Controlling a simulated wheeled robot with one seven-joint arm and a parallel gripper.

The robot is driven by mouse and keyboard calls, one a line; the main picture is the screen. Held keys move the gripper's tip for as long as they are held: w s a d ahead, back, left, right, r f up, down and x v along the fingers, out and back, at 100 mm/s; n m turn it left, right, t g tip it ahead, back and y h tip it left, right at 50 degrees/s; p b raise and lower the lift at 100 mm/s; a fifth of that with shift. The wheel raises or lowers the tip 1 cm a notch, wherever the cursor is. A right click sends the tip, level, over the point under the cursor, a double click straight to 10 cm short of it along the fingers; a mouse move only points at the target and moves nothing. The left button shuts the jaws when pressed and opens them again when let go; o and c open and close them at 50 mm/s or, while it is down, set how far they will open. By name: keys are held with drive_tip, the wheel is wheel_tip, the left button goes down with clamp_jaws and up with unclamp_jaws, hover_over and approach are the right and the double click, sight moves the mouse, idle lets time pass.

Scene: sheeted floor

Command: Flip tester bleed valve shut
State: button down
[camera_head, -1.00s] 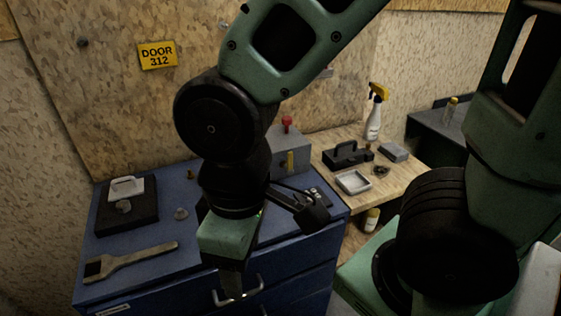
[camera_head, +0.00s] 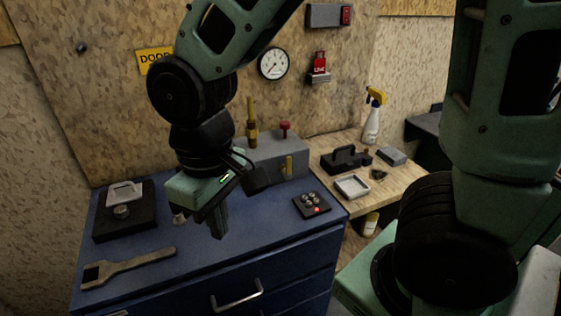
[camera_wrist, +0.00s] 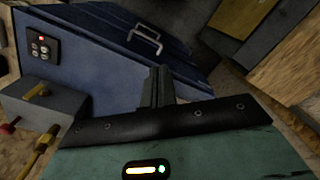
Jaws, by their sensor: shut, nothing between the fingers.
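The tester is a grey block (camera_head: 268,158) at the back right of the blue cabinet top. A yellow lever (camera_head: 289,167) stands upright on its front face, a red knob (camera_head: 285,127) is on top, and a brass fitting (camera_head: 251,128) rises at its left. I cannot tell for certain which is the bleed valve. My gripper (camera_head: 218,231) is shut and empty, pointing down in front and left of the block, apart from it. In the wrist view the block (camera_wrist: 42,112) and yellow lever (camera_wrist: 38,90) lie left of my fingers (camera_wrist: 158,78).
A small black panel with a red light (camera_head: 312,205) lies right of my gripper. A black tray (camera_head: 107,222) and a flat wrench-like tool (camera_head: 125,267) lie at the left. A wooden bench (camera_head: 398,178) with a spray bottle (camera_head: 372,120) stands at the right.

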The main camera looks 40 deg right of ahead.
sight(286, 165)
drive_tip(key=w+d+f+m+h, duration=0.1)
drive_tip(key=w+d+m+h, duration=0.3)
drive_tip(key=w+d, duration=1.6)
drive_tip(key=w+m, duration=0.1)
drive_tip(key=m, duration=0.3)
drive_tip(key=shift+w+f+g+h, duration=0.15)
drive_tip(key=shift+f+g+h, duration=0.15)
drive_tip(key=shift+f+g, duration=0.1)
drive_tip(key=shift+d+f, duration=0.1)
drive_tip(key=shift+d, duration=0.05)
drive_tip(key=s+d+f+p, duration=0.2)
drive_tip(key=d+f+p, duration=0.2)
drive_tip(key=d+f, duration=0.3)
drive_tip(key=shift+d+f, duration=0.15)
drive_tip(key=shift+f, duration=0.9)
drive_tip(key=shift+s, duration=0.1)
